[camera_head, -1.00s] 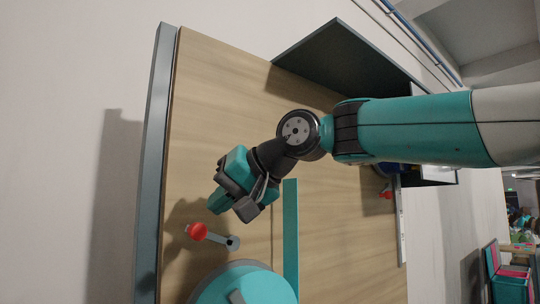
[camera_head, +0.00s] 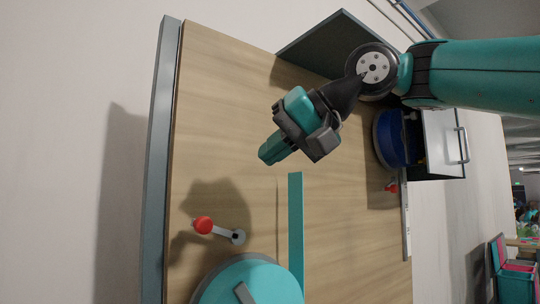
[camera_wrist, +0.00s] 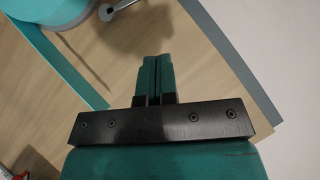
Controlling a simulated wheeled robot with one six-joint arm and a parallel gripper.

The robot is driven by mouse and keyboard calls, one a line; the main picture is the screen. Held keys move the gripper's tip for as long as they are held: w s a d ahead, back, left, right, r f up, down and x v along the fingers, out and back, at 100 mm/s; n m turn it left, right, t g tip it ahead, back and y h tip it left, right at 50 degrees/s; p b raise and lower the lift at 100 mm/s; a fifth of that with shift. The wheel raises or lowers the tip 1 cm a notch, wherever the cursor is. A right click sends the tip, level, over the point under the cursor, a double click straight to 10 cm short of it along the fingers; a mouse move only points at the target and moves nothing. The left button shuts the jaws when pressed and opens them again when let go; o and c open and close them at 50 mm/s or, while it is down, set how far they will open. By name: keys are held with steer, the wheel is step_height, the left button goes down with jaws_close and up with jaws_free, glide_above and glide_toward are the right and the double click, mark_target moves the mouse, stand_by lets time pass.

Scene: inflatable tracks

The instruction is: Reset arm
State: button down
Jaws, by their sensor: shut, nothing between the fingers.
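My gripper (camera_head: 268,155) is at the end of my teal arm, above the wooden table (camera_head: 225,110) in the head view. Its fingers are shut together with nothing between them. In the wrist view the closed teal fingers (camera_wrist: 156,75) point over bare wood. The gripper is apart from everything on the table.
A lever with a red knob (camera_head: 203,225) stands at lower left, beside a round teal lid (camera_head: 265,285). A teal strip (camera_head: 295,230) crosses the board. A dark panel (camera_head: 320,48), an open drawer with a handle (camera_head: 445,140) and a blue round object (camera_head: 392,140) are on the right.

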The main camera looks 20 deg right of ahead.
step_height(320, 180, down, 14)
steer(key=s+a+n+g+b, duration=0.1)
steer(key=s+g+b, duration=0.1)
steer(key=b, duration=0.2)
steer(key=s+d+f+n+g+h+b, duration=0.1)
steer(key=s+f, duration=0.4)
steer(key=f, duration=0.5)
steer(key=s+f+n+g+h+b, duration=0.1)
steer(key=s+f+n+g+b, duration=0.1)
steer(key=s+f, duration=0.4)
steer(key=s+d+f+n+g+h+b, duration=0.1)
steer(key=s+f, duration=0.5)
steer(key=f, duration=0.9)
steer(key=shift+s+d+f+n+g+h+b, duration=0.15)
steer(key=shift+d+f+n+g+h+b, duration=0.3)
steer(key=shift+g+b, duration=0.65)
steer(key=shift+a, duration=0.1)
